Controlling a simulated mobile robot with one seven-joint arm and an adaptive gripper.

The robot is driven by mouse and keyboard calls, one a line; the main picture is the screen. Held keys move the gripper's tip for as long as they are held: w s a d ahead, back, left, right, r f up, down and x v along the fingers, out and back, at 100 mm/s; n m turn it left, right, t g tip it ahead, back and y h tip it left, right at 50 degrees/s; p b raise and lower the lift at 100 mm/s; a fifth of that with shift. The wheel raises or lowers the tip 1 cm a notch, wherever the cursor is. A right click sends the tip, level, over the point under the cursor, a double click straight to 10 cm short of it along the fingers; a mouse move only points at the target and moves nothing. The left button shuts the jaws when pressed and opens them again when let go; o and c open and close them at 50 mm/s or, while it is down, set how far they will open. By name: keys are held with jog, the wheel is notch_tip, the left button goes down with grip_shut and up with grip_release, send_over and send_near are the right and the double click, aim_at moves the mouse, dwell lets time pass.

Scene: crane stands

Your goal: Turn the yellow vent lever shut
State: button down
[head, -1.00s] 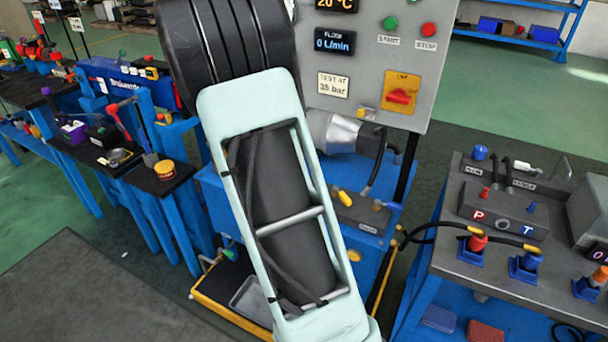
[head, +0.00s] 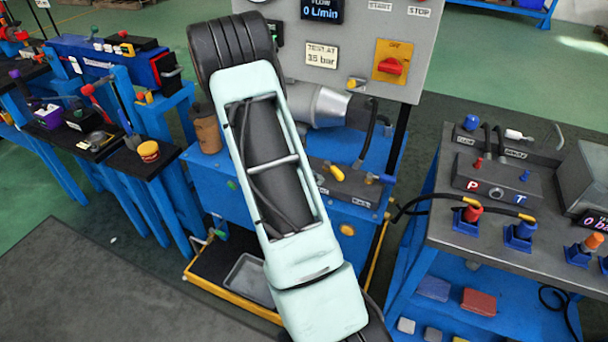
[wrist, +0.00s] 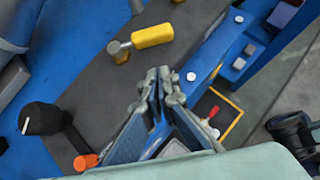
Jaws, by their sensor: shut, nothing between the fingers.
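The yellow vent lever (head: 337,173) sits on a dark block (head: 345,190) on the blue bench, just right of my arm in the head view. In the wrist view, the yellow lever (wrist: 153,36) lies slanted above a dark grey surface, with a metal joint at its left end. My gripper (wrist: 158,76) is shut and empty, its fingertips below the lever in that picture and apart from it. In the head view my gripper is hidden behind my arm.
A black knob (wrist: 40,118) and an orange tip (wrist: 85,162) stand left of my gripper in the wrist view. The grey control panel (head: 345,60) and a silver motor (head: 318,104) rise behind the lever. A second bench (head: 425,210) with hoses stands right.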

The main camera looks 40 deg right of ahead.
aim_at(340, 173)
jog(key=shift+s+d+r, duration=0.1)
jog(key=shift+s+d, duration=0.05)
jog(key=shift+d, duration=0.75)
jog(key=shift+s+d+r, duration=0.1)
jog(key=shift+s+d, duration=0.05)
jog(key=shift+d, duration=0.7)
jog(key=shift+s+d+f+n+t+b, duration=0.1)
jog(key=shift+s+d+n+t+b, duration=0.15)
jog(key=shift+n+t+b, duration=0.5)
jog(key=n+b, duration=0.1)
jog(key=b, duration=0.1)
jog(key=d+t+b, duration=0.1)
jog(key=b, duration=0.1)
jog(key=shift+s+f+n, duration=0.2)
jog(key=shift+s+n, duration=0.15)
jog(key=shift+s, duration=0.05)
jog(key=shift+s+d+n+t+b, duration=0.2)
jog(key=shift+d+n+t+b, duration=0.2)
jog(key=shift+n+t+b, duration=0.45)
jog(key=shift+s+d+r+g+b, duration=0.1)
jog(key=shift+d+r+g+b, duration=0.05)
jog(key=shift+d+b, duration=0.25)
jog(key=shift+s+d+r+g+b, duration=0.15)
jog(key=shift+d+b, duration=0.1)
jog(key=shift+d, duration=0.2)
